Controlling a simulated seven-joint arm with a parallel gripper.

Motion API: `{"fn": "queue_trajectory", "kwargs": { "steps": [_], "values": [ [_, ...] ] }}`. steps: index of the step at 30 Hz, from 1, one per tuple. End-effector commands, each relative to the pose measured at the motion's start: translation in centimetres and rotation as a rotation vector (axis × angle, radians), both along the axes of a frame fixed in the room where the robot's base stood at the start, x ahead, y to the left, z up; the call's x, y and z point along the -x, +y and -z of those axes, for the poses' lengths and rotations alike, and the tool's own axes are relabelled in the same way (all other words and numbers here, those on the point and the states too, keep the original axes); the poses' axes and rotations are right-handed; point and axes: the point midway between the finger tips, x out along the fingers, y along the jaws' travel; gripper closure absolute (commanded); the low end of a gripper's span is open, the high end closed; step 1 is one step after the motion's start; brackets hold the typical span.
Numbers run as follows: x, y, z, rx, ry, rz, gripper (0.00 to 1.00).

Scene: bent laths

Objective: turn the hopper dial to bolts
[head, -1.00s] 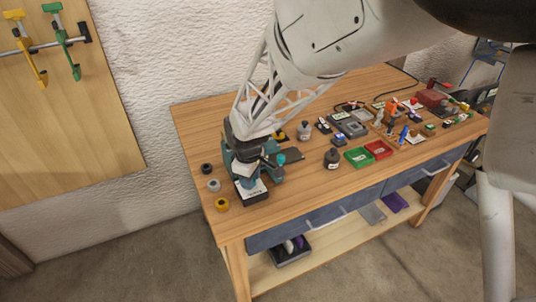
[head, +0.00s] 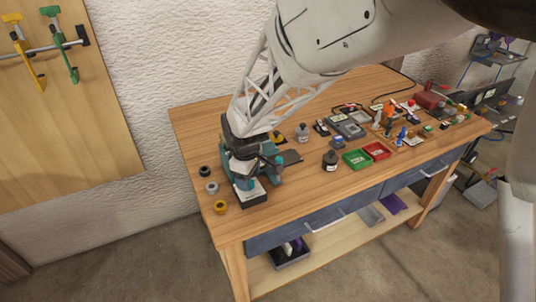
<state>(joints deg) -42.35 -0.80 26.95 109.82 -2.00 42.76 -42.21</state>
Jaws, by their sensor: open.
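A dark box with a white top (head: 250,194) stands near the left front of the workbench; it may carry the hopper dial, but its lettering is too small to read. My gripper (head: 244,180) points down just above this box, with its jaws open. A small teal part shows at its tip, and I cannot tell whether it is a finger or a dial. Whether the jaws touch anything is hidden. A teal vise-like body (head: 272,172) stands right behind and beside the gripper, partly covered by my arm.
Black (head: 205,171), grey (head: 212,188) and yellow (head: 220,207) round pieces lie left of the box. A dark bottle (head: 330,160), a green tray (head: 357,158) and a red tray (head: 377,150) stand to the right.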

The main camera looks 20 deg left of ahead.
Motion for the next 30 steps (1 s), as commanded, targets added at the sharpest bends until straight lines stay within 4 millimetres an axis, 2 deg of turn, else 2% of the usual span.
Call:
{"fn": "queue_trajectory", "kwargs": {
  "steps": [9, 13, 18, 30],
  "values": [
    [0.1, 0.0, -4.1, -0.002, -0.002, 0.0, 0.4],
    [0.2, 0.0, -5.3, 0.0, 0.0, 0.0, 0.4],
    [0.2, 0.0, -5.9, 0.0, 0.0, 0.0, 0.4],
    [0.2, -0.2, -6.1, -0.001, -0.001, 0.005, 0.4]
  ]
}}
